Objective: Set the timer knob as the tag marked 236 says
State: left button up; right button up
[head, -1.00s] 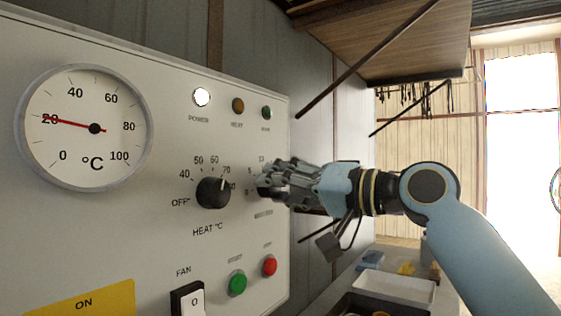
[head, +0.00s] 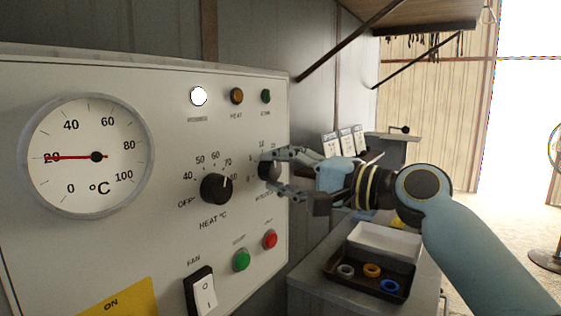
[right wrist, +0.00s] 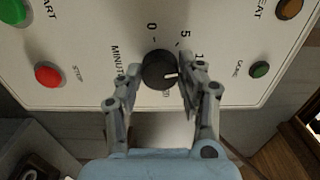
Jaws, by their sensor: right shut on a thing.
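The timer knob (head: 268,172), marked MINUTES, is a dark round knob on the right part of the white panel (head: 160,88). My right gripper (head: 274,172) is shut on it, one finger above and one below. In the right wrist view the knob (right wrist: 158,70) sits between the two fingers (right wrist: 160,68), its white pointer line towards the right finger. The 0 and 5 marks show; the finger partly covers the higher marks. Several white tags (head: 346,142) stand behind the gripper, too small to read. My left gripper is not in view.
The heat knob (head: 216,188) is just left of the timer knob. Green (head: 242,260) and red (head: 270,239) buttons sit below. A grey bench (head: 318,289) at the right holds a white tray (head: 385,240) and a dark tray (head: 345,277) with rings.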

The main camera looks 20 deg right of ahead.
dwell(0.3)
jog(key=o, duration=1.2)
jog(key=shift+c, duration=0.2)
jog(key=v, duration=1.2)
jog(key=shift+d, duration=0.1)
